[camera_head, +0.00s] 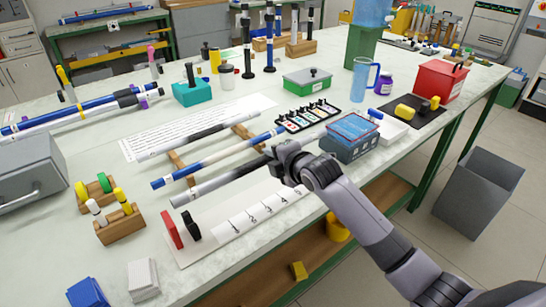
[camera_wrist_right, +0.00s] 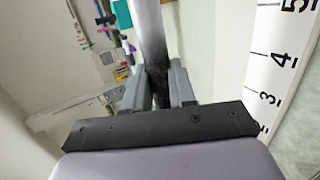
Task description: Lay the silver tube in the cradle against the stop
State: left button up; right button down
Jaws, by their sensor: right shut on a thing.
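A silver-grey tube (camera_head: 215,183) with a dark far end slants across the middle of the table in the head view. My right gripper (camera_head: 284,160) is shut on its dark right end. In the right wrist view the tube (camera_wrist_right: 151,35) runs between the two fingers (camera_wrist_right: 160,88), pale at the top and dark at the grip. I cannot tell whether the tube rests on the wooden supports (camera_head: 182,165) or is held just above them. A white numbered plate (camera_head: 232,228) lies in front, with a red block (camera_head: 172,230) and a black block (camera_head: 192,226) at its left end. My left gripper is out of view.
A blue-and-white rod (camera_head: 215,160) and another silver-grey rod (camera_head: 195,134) lie parallel behind the tube. A blue box (camera_head: 351,140) and a small card tray (camera_head: 307,116) stand to the right. Wooden blocks with coloured pegs (camera_head: 119,224) stand at left.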

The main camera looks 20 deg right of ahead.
notch_tip(320, 180, down, 3)
jog(key=b, duration=0.2)
jog(key=shift+b, duration=0.3)
jog(key=shift+f+b, duration=0.45)
jog(key=shift+f, duration=1.15)
jog(key=shift+s+a+p, duration=0.1)
jog(key=shift+a+p, duration=0.2)
jog(key=shift+a, duration=0.2)
jog(key=c, duration=0.8)
grip_release()
jog(key=shift+c, duration=0.2)
jog(key=shift+s, duration=0.1)
jog(key=shift+p+v, duration=0.35)
jog(key=shift+v, duration=3.2)
